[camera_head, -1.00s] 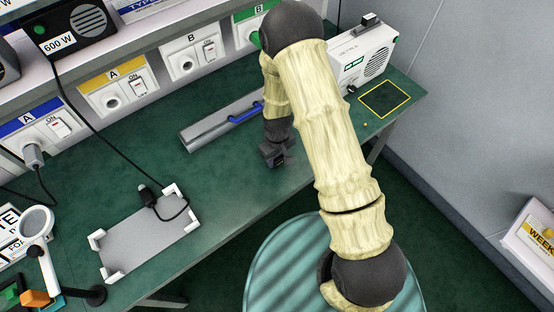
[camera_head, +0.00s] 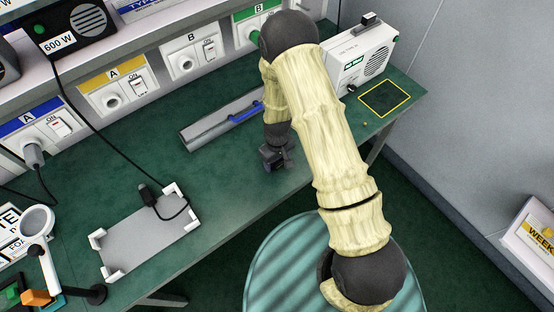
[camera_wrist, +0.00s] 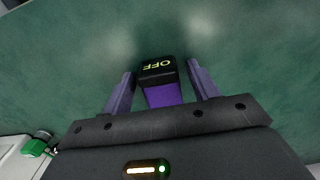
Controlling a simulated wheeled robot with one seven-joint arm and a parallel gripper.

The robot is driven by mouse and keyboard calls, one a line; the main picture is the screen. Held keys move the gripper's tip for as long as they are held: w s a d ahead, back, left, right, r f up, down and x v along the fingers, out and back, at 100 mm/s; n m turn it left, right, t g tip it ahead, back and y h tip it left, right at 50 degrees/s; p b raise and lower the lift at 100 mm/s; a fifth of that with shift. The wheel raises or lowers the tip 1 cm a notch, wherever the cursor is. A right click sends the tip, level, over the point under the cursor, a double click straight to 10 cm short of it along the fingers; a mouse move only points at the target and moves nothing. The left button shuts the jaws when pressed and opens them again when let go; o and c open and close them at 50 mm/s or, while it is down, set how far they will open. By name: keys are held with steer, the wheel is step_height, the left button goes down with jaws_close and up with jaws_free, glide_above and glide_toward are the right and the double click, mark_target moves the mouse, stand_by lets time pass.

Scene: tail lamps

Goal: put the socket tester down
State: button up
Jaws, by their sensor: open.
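The socket tester (camera_wrist: 163,95) shows in the wrist view as a small purple body with a black end marked OFF in yellow. It sits between the two fingers of my gripper (camera_wrist: 160,69), with a gap on each side. My gripper is open. In the head view my gripper (camera_head: 277,159) is low over the green bench (camera_head: 225,180), near its front edge. The tester cannot be made out there. Whether its underside touches the bench is hard to tell.
A grey rail with a blue handle (camera_head: 245,112) lies behind my gripper. A grey tray (camera_head: 145,240) with white corners and a black plug is at left. A white device (camera_head: 360,55) and a yellow-outlined square (camera_head: 385,98) are at right. Wall sockets line the back.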

step_height(320, 180, up, 12)
steer(key=b, duration=0.1)
steer(key=shift+r+b, duration=0.15)
steer(key=shift+b, duration=0.15)
stand_by(0.7)
steer(key=s+d+r+m+t, duration=0.1)
steer(key=s+d+r+m, duration=0.2)
steer(key=s+d+r, duration=0.2)
steer(key=s+d+r+m+t, duration=0.1)
steer(key=s+d+r+m, duration=0.2)
steer(key=s+d+r, duration=0.3)
step_height(320, 180, up, 5)
steer(key=shift+d+f+m+t, duration=0.2)
steer(key=shift+d+m+t, duration=0.15)
steer(key=shift+d, duration=0.45)
